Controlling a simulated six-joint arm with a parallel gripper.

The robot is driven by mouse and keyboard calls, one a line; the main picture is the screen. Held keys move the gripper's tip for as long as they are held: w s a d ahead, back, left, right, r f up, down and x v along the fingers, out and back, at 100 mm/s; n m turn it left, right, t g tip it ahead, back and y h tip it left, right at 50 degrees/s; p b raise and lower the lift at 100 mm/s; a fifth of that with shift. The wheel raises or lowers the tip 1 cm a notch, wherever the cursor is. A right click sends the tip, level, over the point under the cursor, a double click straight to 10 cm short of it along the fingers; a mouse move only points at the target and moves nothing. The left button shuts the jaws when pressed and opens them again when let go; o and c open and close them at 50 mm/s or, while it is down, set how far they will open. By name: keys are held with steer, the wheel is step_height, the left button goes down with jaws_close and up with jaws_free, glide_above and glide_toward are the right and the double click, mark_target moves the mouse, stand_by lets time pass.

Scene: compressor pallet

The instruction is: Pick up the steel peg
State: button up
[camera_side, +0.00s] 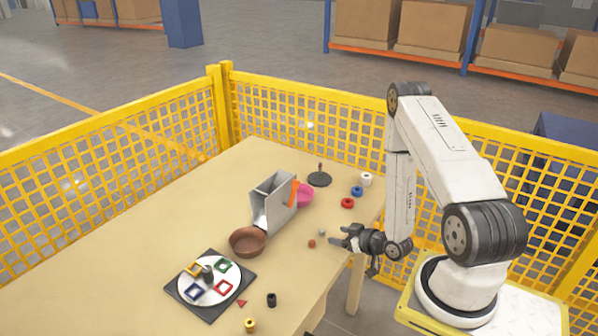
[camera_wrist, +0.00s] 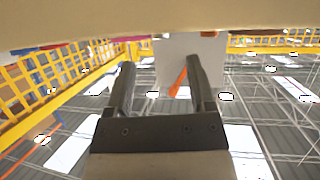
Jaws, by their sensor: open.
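A small grey piece (camera_side: 322,232) stands on the table near its right edge, just left of my gripper. It may be the steel peg, but it is too small to tell. My gripper (camera_side: 338,237) is low over the right table edge and points left. In the wrist view my gripper (camera_wrist: 161,64) shows two dark fingers spread apart with nothing held between them. No steel peg can be made out in the wrist view.
A small brown piece (camera_side: 311,243) lies close by. Beyond are a brown bowl (camera_side: 248,241), a grey metal chute (camera_side: 268,193) with an orange part, and a pink bowl (camera_side: 306,195). Red (camera_side: 347,202), blue (camera_side: 357,190) and white (camera_side: 366,179) rings lie farther back. Yellow fencing (camera_side: 300,110) borders the table.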

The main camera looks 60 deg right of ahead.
mark_target(324, 232)
steer(key=shift+w, duration=0.2)
steer(key=shift+x, duration=2.5)
jaws_close()
